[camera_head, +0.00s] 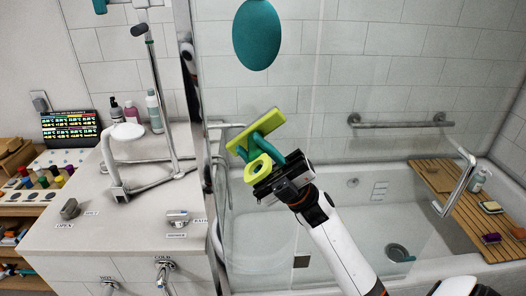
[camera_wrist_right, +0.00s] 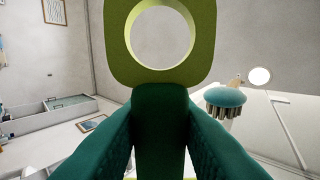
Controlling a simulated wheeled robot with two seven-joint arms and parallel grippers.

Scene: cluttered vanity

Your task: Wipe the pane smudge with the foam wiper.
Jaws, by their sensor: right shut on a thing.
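The foam wiper has a flat lime-green head (camera_head: 262,130) and a lime ring end. In the right wrist view the ring end (camera_wrist_right: 193,75) fills the top middle, above a teal handle. My right gripper (camera_head: 274,158) is shut on that handle; its teal fingers (camera_wrist_right: 208,140) press it from both sides. The wiper is held up, tilted, in front of the clear shower pane (camera_head: 222,190), beside the pane's left edge. I cannot tell whether the head touches the glass. I cannot make out a smudge for certain. My left gripper is not in view.
A smooth teal oval (camera_head: 257,35) shows above the wiper. A grab bar (camera_head: 400,122) is on the tiled wall. A wooden bath tray (camera_head: 470,205) crosses the tub.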

